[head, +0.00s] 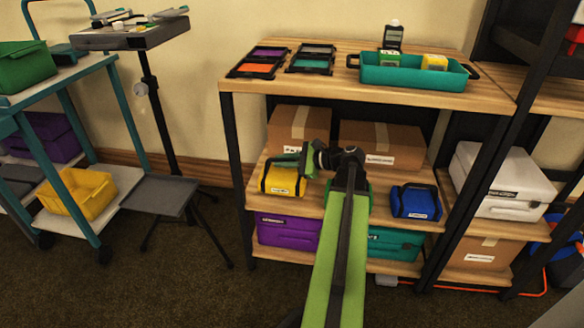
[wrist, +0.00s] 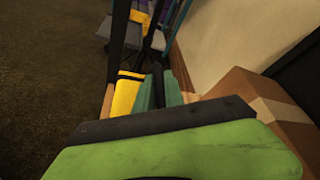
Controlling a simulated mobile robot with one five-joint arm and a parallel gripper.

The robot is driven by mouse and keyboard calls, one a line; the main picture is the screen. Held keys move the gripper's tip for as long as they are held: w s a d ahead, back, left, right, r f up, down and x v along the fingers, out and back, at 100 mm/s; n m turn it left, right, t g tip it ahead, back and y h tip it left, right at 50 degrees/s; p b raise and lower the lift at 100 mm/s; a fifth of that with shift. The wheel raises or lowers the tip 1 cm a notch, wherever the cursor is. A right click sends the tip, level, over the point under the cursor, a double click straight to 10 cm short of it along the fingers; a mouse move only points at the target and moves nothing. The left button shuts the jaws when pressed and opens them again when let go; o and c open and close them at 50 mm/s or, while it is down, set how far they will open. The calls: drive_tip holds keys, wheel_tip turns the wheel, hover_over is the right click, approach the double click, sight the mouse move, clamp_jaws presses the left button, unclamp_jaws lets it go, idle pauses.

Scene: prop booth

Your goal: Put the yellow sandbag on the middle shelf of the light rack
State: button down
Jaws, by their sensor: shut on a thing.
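The yellow sandbag (head: 282,180), with a white label and dark trim, is upright at the left front of the middle shelf (head: 312,204) of the light wood rack. I cannot tell whether its base rests on the shelf. My gripper (head: 297,162) reaches in from the right at the sandbag's top and is shut on it; the hold itself is partly hidden. In the wrist view the sandbag (wrist: 127,93) shows beyond my green gripper parts, which hide much of it.
A blue bag (head: 416,202) stands on the same shelf at right, with a green bag partly behind my arm. Cardboard boxes (head: 381,146) stand at the back. Purple (head: 287,231) and teal cases fill the bottom shelf. The top holds a teal tray (head: 412,77) and black-framed trays.

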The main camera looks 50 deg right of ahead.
sight(275, 171)
drive_tip(key=shift+w, duration=0.2)
wheel_tip(275, 171, down, 4)
drive_tip(key=b, duration=0.4)
drive_tip(key=shift+f, duration=0.2)
drive_tip(key=shift+r, duration=0.2)
drive_tip(key=shift+f, duration=0.15)
drive_tip(key=c, duration=1.4)
unclamp_jaws()
drive_tip(key=shift+c, duration=0.2)
